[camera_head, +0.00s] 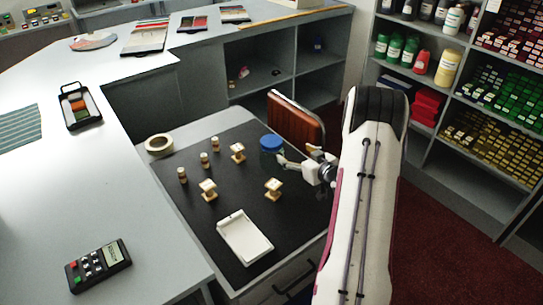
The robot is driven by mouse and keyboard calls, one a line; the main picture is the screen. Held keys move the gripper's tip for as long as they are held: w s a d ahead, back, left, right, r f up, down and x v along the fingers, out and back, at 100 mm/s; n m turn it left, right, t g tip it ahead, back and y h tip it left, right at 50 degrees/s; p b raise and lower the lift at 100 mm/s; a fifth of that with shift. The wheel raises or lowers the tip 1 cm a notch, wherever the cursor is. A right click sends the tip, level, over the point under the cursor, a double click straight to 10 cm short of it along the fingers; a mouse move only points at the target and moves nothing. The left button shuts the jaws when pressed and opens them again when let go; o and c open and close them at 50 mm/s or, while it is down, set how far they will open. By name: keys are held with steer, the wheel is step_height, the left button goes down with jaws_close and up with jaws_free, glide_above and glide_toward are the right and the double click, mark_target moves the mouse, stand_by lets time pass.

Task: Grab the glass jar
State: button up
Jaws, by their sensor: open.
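The glass jar (270,156) has a blue lid and clear, greenish walls. It stands upright near the back right of the black mat (225,196). My gripper (281,163) is at the jar's right side, with its fingers pointing left toward it. The near finger overlaps the jar's lower right side in the picture. The gripper is open, and whether a finger touches the jar I cannot tell. The jar's lower right part is partly hidden by the finger.
Small wooden stamps stand left of the jar, one (238,152) close by and another (273,189) in front. A white tray (244,237) lies toward the front, and a tape roll (159,144) at the back left. A brown chair (296,118) stands close behind the jar.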

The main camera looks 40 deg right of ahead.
steer(key=w+a+r+n+t+y, duration=0.1)
steer(key=w+a+r+t+y, duration=0.1)
steer(key=r, duration=0.6)
steer(key=shift+a+r+t, duration=0.35)
steer(key=shift+a+t, duration=0.35)
steer(key=shift+t, duration=0.2)
steer(key=shift+f, duration=0.1)
glide_toward(266, 138)
steer(key=shift+d+f, duration=0.2)
steer(key=shift+d, duration=0.15)
steer(key=shift+w+f, duration=0.15)
steer(key=shift+w, duration=1.15)
steer(key=shift+w, duration=2.5)
